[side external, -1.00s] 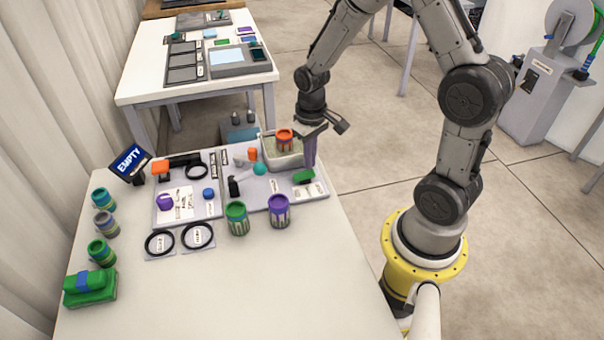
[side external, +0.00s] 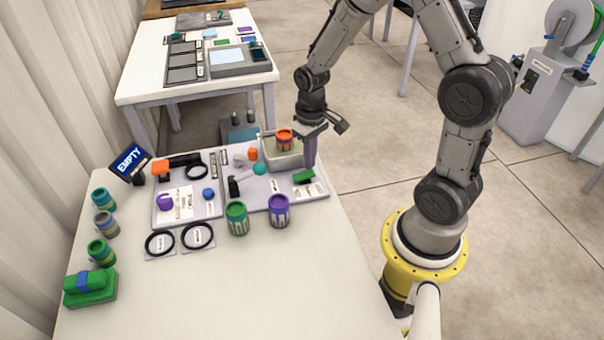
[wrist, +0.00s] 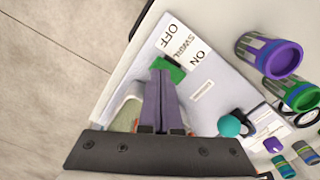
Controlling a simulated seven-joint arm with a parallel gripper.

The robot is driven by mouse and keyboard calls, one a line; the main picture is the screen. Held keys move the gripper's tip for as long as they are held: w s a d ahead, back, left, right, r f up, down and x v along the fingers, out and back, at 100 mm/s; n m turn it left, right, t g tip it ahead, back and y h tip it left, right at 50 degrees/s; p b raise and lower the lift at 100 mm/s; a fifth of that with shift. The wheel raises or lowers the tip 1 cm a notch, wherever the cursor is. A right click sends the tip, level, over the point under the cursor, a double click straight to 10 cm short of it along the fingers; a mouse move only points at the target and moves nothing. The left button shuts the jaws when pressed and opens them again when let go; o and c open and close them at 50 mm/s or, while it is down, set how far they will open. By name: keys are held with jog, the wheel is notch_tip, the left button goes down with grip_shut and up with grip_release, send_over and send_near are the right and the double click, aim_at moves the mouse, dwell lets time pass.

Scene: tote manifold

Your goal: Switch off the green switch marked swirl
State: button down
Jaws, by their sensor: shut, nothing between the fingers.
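The green switch (side external: 304,177) sits at the right end of the grey panel. The wrist view shows the green switch (wrist: 172,69) beside a white label (wrist: 183,44) reading OFF, SWIRL and ON. I cannot tell which way it is set. My gripper (side external: 311,165) points down with its purple fingers shut and empty, just behind the switch in the side view. In the wrist view my gripper's fingertips (wrist: 162,74) overlap the switch's near edge. I cannot tell whether they touch it.
A grey bin (side external: 268,150) with an orange-topped can (side external: 285,140) stands close to the fingers. A teal ball knob (side external: 260,169) stands on the panel. Green (side external: 237,219) and purple (side external: 279,211) cans stand in front of the panel. The table's front is clear.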

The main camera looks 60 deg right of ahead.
aim_at(310, 172)
jog(key=shift+f, duration=1.05)
dwell(0.7)
jog(key=shift+r, duration=3.6)
